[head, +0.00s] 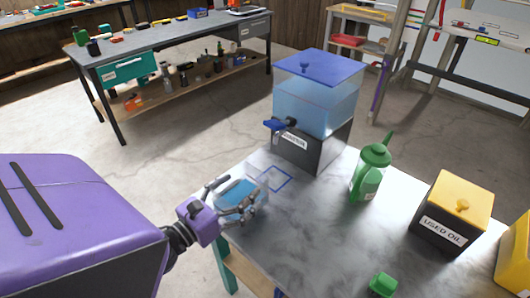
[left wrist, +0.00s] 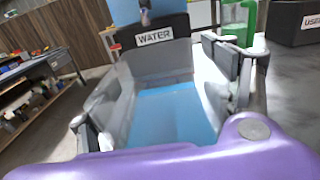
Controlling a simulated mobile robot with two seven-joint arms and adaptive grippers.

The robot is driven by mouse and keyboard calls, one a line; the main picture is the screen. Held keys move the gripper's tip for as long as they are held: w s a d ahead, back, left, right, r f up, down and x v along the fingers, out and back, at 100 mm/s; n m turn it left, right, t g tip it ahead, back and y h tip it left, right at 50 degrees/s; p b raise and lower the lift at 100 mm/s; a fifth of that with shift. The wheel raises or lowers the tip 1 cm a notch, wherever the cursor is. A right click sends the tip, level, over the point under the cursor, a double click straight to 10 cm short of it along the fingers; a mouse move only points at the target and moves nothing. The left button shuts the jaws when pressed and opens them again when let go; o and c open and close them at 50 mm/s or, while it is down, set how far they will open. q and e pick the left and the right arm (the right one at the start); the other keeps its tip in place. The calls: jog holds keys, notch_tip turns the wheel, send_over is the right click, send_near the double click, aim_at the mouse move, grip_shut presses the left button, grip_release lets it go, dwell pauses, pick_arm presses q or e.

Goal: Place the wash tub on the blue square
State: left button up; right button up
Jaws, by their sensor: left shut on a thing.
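The wash tub (head: 238,192) is a small clear-grey tub with blue water in it, at the left edge of the metal table. My left gripper (head: 234,198) is shut on the tub, with a finger along each side. In the left wrist view the tub (left wrist: 168,112) fills the middle, between the fingers. It looks roughly level; I cannot tell whether its base touches the table. The blue square (head: 287,184) is an outline on the tabletop, just right of and beyond the tub. The gripper and tub may hide its near-left corner. My right gripper is out of view.
A water dispenser (head: 318,95) with a blue tap stands just beyond the square. A green can (head: 369,175), a used oil box (head: 450,212) and a small green item (head: 383,285) stand further right. The table's front middle (head: 310,240) is clear.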

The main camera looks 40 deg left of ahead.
pick_arm(q)
jog(key=shift+s+a+r, duration=0.2)
jog(key=shift+s+a, duration=0.1)
jog(key=shift+a, duration=0.15)
jog(key=shift+s+a+r, duration=0.15)
jog(key=shift+s+a, duration=0.15)
jog(key=shift+a, duration=0.15)
jog(key=w+f+p, duration=0.1)
jog(key=w, duration=0.5)
jog(key=w+f+p, duration=0.1)
jog(key=w, duration=0.5)
jog(key=w+d+f, duration=0.1)
jog(key=w, duration=0.4)
jog(key=shift+w+f+p, duration=0.1)
jog(key=shift+w+p, duration=0.3)
jog(key=shift+f, duration=0.2)
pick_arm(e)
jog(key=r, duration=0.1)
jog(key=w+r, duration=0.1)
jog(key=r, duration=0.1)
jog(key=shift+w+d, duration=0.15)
